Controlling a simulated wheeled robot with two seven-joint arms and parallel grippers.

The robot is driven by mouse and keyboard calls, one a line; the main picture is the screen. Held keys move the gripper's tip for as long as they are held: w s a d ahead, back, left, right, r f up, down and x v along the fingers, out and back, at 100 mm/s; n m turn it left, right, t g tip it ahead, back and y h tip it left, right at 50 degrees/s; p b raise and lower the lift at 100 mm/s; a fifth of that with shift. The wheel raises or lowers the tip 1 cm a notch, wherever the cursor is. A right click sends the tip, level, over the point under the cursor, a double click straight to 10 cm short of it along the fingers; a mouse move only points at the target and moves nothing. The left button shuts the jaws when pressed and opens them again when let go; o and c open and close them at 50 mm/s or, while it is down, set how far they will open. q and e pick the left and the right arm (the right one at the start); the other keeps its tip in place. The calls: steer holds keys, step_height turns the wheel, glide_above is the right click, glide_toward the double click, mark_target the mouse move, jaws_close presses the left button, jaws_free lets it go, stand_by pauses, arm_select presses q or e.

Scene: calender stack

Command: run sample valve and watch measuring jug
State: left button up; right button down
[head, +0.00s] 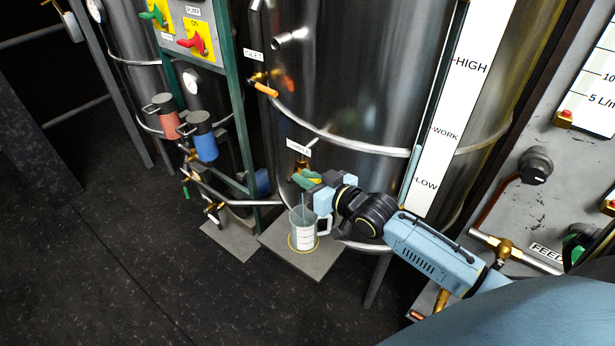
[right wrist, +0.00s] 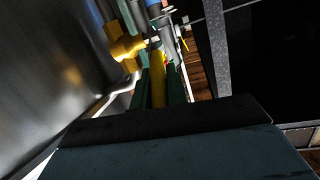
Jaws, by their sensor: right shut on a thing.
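The sample valve (head: 301,163) is a small brass fitting low on the steel tank, under a white label. My right gripper (head: 309,180) is shut on its yellow lever, at the tank's front. In the right wrist view the yellow lever (right wrist: 158,78) lies between the green fingers, with the brass valve body (right wrist: 124,46) just beyond. The clear measuring jug (head: 303,239) stands upright below, with white markings and a handle on its right. A thin bluish line, like a stream, runs down into it. I cannot read its level. My left gripper is out of view.
The jug stands within a yellow ring on a grey slab (head: 281,256). The tank's level strip (head: 434,135) reads HIGH, WORK, LOW. An orange-handled valve (head: 265,88) sits higher on the tank. Red (head: 168,119) and blue (head: 205,143) canisters stand left. The floor (head: 130,270) is clear.

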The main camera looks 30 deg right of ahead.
steer(key=c, duration=1.4)
jaws_free()
steer(key=v, duration=1.3)
steer(key=shift+s+d+r, duration=0.1)
steer(key=shift+s, duration=0.1)
